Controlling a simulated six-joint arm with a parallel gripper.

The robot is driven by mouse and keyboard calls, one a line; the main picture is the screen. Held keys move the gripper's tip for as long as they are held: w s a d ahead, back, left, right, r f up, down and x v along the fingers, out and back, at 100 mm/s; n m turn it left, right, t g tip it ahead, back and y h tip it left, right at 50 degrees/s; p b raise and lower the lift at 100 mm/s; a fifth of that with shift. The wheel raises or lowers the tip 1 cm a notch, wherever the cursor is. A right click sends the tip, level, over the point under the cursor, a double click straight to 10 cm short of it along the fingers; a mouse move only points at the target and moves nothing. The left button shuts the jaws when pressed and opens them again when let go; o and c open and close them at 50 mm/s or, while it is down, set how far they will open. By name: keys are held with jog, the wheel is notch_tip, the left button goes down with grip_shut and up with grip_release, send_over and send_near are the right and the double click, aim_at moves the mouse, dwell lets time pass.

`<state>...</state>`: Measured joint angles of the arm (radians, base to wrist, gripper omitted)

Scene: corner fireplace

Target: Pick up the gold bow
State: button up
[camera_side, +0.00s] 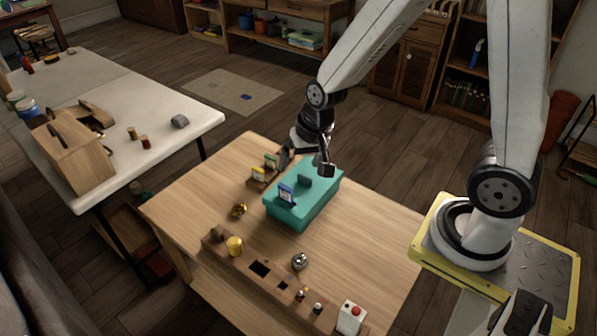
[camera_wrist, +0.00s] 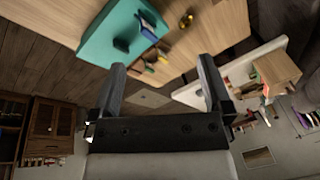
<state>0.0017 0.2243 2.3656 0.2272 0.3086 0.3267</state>
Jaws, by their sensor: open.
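The gold bow (camera_side: 238,210) is a small shiny piece lying on the wooden table, left of the teal box. A small gold piece that looks like it shows near the top of the wrist view (camera_wrist: 186,20). My gripper (camera_side: 307,164) is over the back part of the teal box, to the right of and behind the bow, and apart from it. In the wrist view my gripper (camera_wrist: 161,65) has its two fingers spread with nothing held between them.
The teal box (camera_side: 304,208) carries a blue card-like piece and a dark knob. A wooden rack (camera_side: 262,178) with small coloured pieces stands behind it. A wooden block strip (camera_side: 240,270) with a yellow peg runs along the front; a silver ornament (camera_side: 300,261) lies nearby. Bare tabletop surrounds the bow.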

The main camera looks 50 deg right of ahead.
jog(key=w+f+m, duration=0.5)
jog(key=w+m, duration=0.3)
jog(key=m+t, duration=0.2)
jog(key=m, duration=1.6)
send_near(240, 206)
jog(key=x, duration=0.2)
jog(key=shift+w+d+f+g+y, duration=0.15)
jog(key=shift+w+g+y, duration=0.15)
jog(key=shift+f, duration=0.1)
jog(key=shift+x, duration=1.1)
jog(key=shift+w+f, duration=0.1)
jog(key=shift+f, duration=0.05)
jog(key=shift+x, duration=2.5)
